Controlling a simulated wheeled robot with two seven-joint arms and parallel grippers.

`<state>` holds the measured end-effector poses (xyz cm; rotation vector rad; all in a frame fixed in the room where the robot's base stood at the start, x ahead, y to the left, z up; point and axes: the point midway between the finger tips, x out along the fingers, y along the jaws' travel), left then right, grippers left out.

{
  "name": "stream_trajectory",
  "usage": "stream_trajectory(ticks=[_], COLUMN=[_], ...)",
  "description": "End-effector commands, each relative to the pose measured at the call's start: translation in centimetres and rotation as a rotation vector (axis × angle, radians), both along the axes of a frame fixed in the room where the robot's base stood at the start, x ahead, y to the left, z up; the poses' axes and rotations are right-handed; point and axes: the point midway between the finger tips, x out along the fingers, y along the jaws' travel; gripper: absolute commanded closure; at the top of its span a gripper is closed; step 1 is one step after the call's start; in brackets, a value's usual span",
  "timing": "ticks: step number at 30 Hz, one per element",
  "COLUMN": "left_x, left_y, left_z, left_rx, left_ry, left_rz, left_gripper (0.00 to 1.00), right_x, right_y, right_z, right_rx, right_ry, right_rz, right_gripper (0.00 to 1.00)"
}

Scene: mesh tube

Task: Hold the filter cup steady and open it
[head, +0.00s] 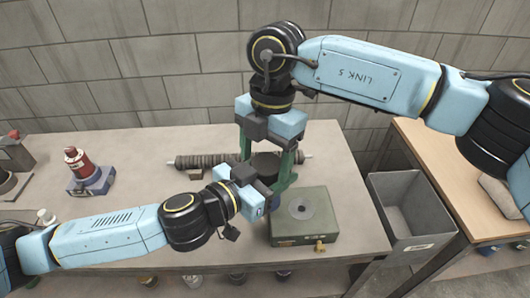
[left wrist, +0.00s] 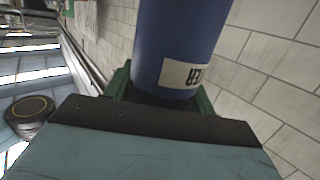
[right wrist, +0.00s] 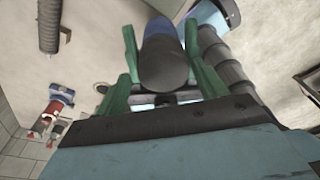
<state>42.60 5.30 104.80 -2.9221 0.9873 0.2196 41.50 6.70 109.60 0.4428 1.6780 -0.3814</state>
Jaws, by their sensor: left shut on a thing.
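The filter cup is a blue cylinder with a dark round cap (head: 265,165). In the left wrist view its blue body (left wrist: 180,35) carries a white label. My left gripper (head: 271,194) is shut on the body from the side, its green fingers on either side of it. My right gripper (head: 267,160) comes from above, fingers pointing down. It is open, its green fingers spread on both sides of the cap; the right wrist view shows the dark cap (right wrist: 165,68) between them with a gap at its left side. The lower cup is mostly hidden in the head view.
An olive box (head: 300,226) with a round recess and brass fitting stands just right of the cup. A ribbed rod (head: 210,160) lies behind. A grey bin (head: 408,205) is at the right, a red and blue device (head: 88,175) at the left. The table's left middle is clear.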

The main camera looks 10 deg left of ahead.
Motion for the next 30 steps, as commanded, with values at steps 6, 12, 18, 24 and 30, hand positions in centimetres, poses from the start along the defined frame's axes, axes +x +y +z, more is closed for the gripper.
stream_trajectory(ticks=[6, 12, 18, 24, 30], left_x=[-0.05, -0.19, -0.35, -0.48, -0.50], left_y=[-0.07, -0.23, -0.40, -0.51, -0.53], left_z=[0.07, 0.09, 0.11, 0.06, 0.03], left_rx=[-0.002, -0.004, -0.006, -0.006, -0.006], left_ry=[-0.001, 0.000, -0.001, 0.001, 0.002], left_rz=[-0.003, -0.008, -0.014, -0.016, -0.017], left_gripper=[1.00, 1.00, 1.00, 1.00, 1.00], right_x=[0.02, 0.02, 0.04, 0.13, 0.19], right_y=[0.06, 0.18, 0.27, 0.19, 0.18], right_z=[0.06, 0.12, 0.22, 0.24, 0.27], right_rx=[0.003, 0.006, 0.006, 0.006, 0.006], right_ry=[-0.001, -0.003, -0.007, -0.010, -0.011], right_rz=[0.000, 0.018, 0.214, 0.283, 0.281], right_gripper=[0.58, 0.72, 0.70, 0.71, 0.41])
